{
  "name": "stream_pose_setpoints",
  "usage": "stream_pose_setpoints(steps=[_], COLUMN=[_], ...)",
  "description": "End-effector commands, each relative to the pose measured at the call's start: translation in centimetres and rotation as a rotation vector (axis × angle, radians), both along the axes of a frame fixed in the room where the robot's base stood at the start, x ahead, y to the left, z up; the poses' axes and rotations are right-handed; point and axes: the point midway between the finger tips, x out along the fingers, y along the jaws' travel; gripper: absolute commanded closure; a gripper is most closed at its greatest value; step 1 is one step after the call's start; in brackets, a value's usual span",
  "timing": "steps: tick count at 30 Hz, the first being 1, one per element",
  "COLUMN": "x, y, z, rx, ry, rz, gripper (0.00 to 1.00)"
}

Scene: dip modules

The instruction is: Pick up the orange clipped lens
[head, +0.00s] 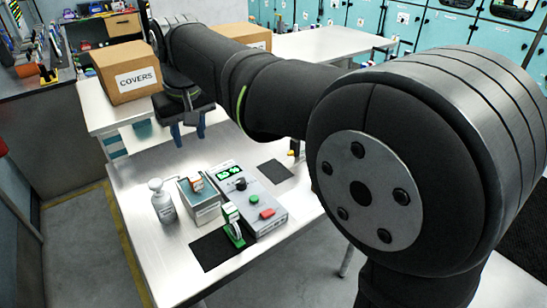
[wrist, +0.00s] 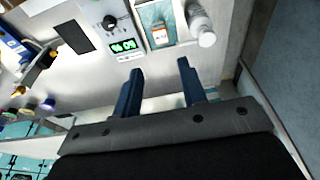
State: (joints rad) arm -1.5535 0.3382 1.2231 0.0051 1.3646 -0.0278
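A small orange piece (head: 196,183), which looks like the orange clipped lens, sits at the open top of a light grey box (head: 207,213) on the metal table. In the wrist view, the orange piece (wrist: 158,34) shows inside the box's pale rim (wrist: 175,41); its exact shape is too small to tell. My gripper (head: 189,133) hangs above the back of the table, behind the box and apart from it. In the wrist view, my gripper (wrist: 160,67) has its two blue fingers spread with nothing between them.
A white bottle (head: 163,205) stands left of the box. A grey control unit (head: 262,205) with a green display stands to its right. A green-and-white clipped item (head: 233,227) stands by the front black pad (head: 208,251). A cardboard box (head: 127,75) marked COVERS sits behind left.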

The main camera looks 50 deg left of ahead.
Motion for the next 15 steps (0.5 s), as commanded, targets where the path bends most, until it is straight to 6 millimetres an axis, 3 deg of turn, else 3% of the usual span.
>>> stream_pose_setpoints(steps=[1, 6, 15], x=[0.0, -0.1, -0.2], y=[1.3, 3.9, 5.2], z=[-0.4, -1.3, -2.6], rx=[-0.038, -0.147, -0.219], ry=[-0.001, -0.002, -0.002], rz=[0.002, 0.007, 0.010], gripper=[0.62, 0.62, 0.62])
